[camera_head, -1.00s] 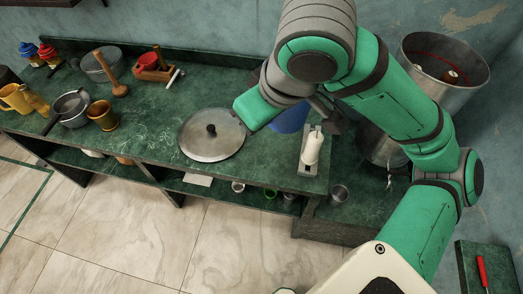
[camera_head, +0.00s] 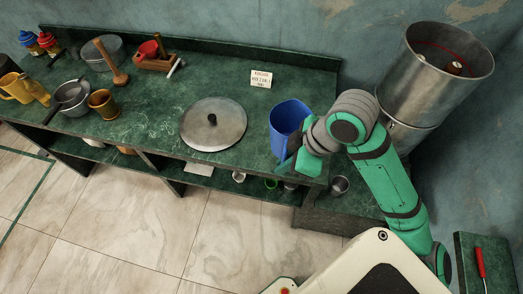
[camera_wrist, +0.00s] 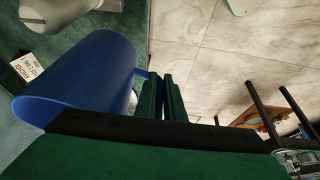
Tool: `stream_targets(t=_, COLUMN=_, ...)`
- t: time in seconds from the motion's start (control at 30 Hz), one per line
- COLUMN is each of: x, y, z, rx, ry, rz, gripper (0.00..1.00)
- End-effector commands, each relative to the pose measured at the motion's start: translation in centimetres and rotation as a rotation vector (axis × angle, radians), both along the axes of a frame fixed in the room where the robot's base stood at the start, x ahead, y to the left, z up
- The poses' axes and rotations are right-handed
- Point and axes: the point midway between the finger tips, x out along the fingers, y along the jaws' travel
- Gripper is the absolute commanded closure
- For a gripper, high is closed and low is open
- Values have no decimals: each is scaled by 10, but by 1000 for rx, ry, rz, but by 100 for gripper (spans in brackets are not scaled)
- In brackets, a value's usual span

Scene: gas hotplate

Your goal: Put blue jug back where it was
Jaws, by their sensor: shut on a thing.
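The blue jug (camera_head: 287,122) is in the head view near the right end of the green counter, right of the metal lid. It looks roughly upright; whether its base touches the counter I cannot tell. In the wrist view the jug (camera_wrist: 92,78) fills the left side, its handle running to the fingers. My gripper (camera_head: 288,163) is at the front right of the jug. In the wrist view my gripper (camera_wrist: 164,98) is shut on the jug's handle. My wrist hides part of the jug.
A round metal lid (camera_head: 213,125) lies left of the jug. A white lettered card (camera_head: 261,79) stands behind. A large metal vessel (camera_head: 434,76) is at the right. A small metal cup (camera_head: 340,185) is lower right. Pots and mugs crowd the counter's left end.

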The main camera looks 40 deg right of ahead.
Motion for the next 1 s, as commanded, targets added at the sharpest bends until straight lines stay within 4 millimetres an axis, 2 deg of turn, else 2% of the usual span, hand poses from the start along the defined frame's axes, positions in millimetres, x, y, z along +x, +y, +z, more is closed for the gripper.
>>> stream_targets(t=0.2, x=48, y=0, z=-21, rx=1, ry=2, rz=2, gripper=100)
stream_targets(t=0.27, x=60, y=-1, z=-27, rx=0, ry=3, rz=1, gripper=100)
stream_targets(t=0.4, x=79, y=-1, z=-51, rx=1, ry=2, rz=-1, gripper=100)
stream_targets(t=0.53, x=91, y=-2, z=-67, rx=1, ry=2, rz=-1, gripper=100)
stream_targets(t=0.8, x=106, y=-2, z=-85, rx=1, ry=2, rz=-1, gripper=100)
stream_targets(t=1.0, x=106, y=-3, z=-110, rx=1, ry=2, rz=-4, gripper=100)
